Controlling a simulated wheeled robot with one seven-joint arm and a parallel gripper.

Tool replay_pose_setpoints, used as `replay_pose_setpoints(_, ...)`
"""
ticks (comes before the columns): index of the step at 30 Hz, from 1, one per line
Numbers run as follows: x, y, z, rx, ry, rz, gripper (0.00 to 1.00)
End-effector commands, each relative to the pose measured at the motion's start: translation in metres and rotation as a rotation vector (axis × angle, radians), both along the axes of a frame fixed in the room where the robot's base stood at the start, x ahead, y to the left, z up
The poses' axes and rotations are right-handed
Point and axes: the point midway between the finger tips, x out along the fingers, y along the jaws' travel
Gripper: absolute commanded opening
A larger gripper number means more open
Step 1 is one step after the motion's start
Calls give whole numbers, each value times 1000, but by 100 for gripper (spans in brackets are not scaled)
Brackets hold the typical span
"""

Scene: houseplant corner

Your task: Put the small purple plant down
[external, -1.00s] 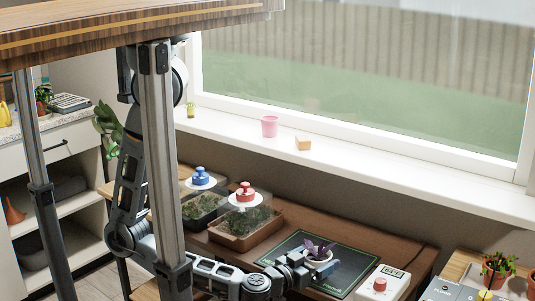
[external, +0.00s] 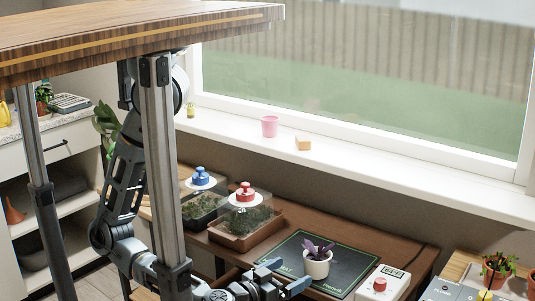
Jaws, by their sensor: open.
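The small purple plant (external: 318,248) stands upright in a white pot (external: 317,267) on a dark mat (external: 349,272) with a green border. The mat lies on the brown table. My gripper (external: 283,276) is open and empty, to the left and front of the pot. Its two blue-tipped fingers are spread and apart from the pot. Part of my gripper's body is cut off by the bottom edge of the view.
Two planted trays with clear lids, one with a blue knob (external: 201,176) and one with a red knob (external: 246,192), stand left of the mat. A white box with a red button (external: 380,285) is at the right. A pink cup (external: 269,126) and a wooden block (external: 303,143) are on the windowsill.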

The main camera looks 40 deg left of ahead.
Motion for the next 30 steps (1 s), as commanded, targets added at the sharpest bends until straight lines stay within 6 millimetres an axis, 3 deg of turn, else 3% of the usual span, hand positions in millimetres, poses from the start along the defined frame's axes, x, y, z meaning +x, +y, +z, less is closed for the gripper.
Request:
replay_pose_setpoints(6, -14, 3, 0, 0, 0, 0, 100)
replay_pose_setpoints(22, -13, 3, 0, 23, 12, 5, 100)
replay_pose_setpoints(30, 4, -6, -12, 360, 184, -11, 100)
